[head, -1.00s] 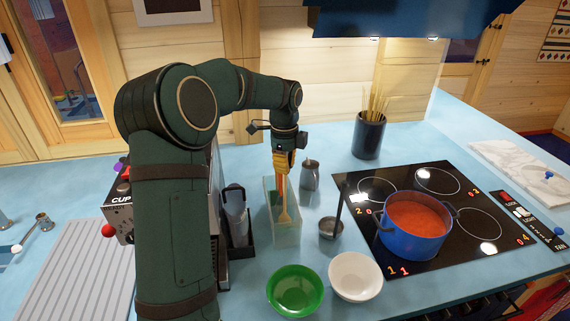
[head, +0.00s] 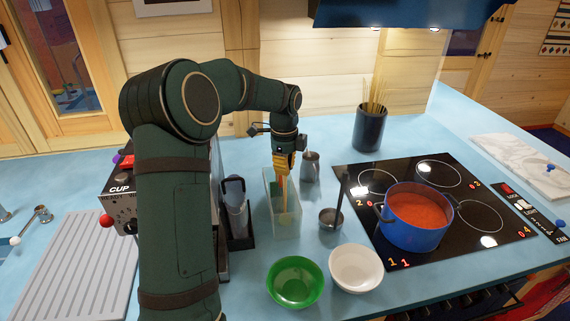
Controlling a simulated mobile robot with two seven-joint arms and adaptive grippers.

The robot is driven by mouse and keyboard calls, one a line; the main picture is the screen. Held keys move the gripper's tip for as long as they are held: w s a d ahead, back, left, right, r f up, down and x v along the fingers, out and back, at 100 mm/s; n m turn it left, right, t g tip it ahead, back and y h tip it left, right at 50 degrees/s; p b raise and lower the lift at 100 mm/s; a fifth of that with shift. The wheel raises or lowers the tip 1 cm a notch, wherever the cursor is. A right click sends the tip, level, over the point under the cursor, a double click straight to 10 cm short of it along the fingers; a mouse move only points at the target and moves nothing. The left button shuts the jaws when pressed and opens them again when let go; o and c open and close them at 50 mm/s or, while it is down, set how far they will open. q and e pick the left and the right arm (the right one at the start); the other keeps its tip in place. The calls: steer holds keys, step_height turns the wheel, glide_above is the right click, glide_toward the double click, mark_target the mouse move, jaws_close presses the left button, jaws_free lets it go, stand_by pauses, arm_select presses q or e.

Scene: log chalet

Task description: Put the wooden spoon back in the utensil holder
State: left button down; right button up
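The wooden spoon (head: 285,192) hangs upright below my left gripper (head: 284,172). The gripper points down, with its fingers shut around the upper part of the handle. The utensil holder (head: 287,224) is a clear, tall, box-shaped container on the blue counter, directly under the gripper. The lower part of the spoon shows within the holder's outline, seemingly inside its opening. Its lower end is hard to make out through the clear wall. My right gripper is out of view.
A metal pitcher (head: 310,168) stands close behind the holder, and a ladle (head: 331,217) to its right. Green (head: 295,283) and white (head: 355,268) bowls sit in front. A blue pot (head: 414,232) of red sauce stands on the stove. A dark rack (head: 238,238) is left of the holder.

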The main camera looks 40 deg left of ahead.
arm_select(q)
steer(key=shift+f+b, duration=0.3)
steer(key=shift+f, duration=0.3)
stand_by(0.6)
stand_by(0.4)
steer(key=c, duration=1.1)
jaws_free()
steer(key=shift+o, duration=0.2)
steer(key=shift+r, duration=0.15)
steer(key=shift+r+p, duration=2.45)
steer(key=shift+r, duration=1.7)
